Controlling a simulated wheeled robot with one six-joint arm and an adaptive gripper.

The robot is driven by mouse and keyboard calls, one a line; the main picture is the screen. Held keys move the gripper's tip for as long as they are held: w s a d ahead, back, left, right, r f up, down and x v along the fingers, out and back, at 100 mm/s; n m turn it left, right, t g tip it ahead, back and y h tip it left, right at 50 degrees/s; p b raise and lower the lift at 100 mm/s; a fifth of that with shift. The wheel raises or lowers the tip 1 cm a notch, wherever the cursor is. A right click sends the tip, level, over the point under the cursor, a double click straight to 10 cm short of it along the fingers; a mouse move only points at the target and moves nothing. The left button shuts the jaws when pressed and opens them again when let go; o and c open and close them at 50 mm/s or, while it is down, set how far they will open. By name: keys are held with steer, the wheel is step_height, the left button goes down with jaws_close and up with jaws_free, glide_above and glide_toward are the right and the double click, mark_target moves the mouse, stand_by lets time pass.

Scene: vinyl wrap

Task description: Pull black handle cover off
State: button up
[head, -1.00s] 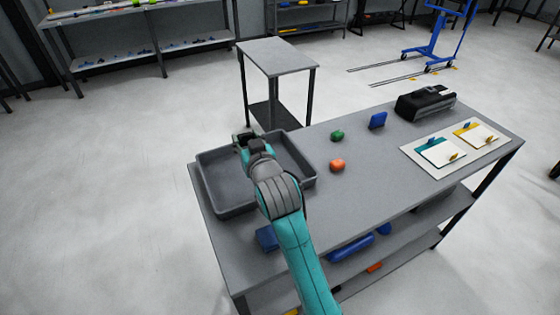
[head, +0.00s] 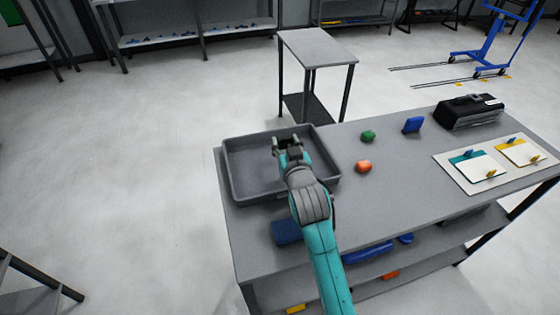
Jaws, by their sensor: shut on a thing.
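My gripper (head: 287,147) is over the grey tray (head: 250,197) at the left end of the workbench, near the tray's middle and far side. It is shut on a small dark thing between its fingers. The thing is too small and too hidden by my gripper to tell if it is the black handle cover. Two panels, one teal (head: 466,158) and one yellow (head: 509,145), lie on a pale board at the right of the bench, with small blue and yellow pieces on them. No black handle cover can be made out on them.
A black case (head: 466,113) stands at the back right of the bench. The bench between tray and board is mostly clear.

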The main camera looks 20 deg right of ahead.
steer(key=o, duration=1.4)
steer(key=shift+c, duration=0.2)
steer(key=s+a+r, duration=0.1)
steer(key=s, duration=1.1)
steer(key=shift+r, duration=0.35)
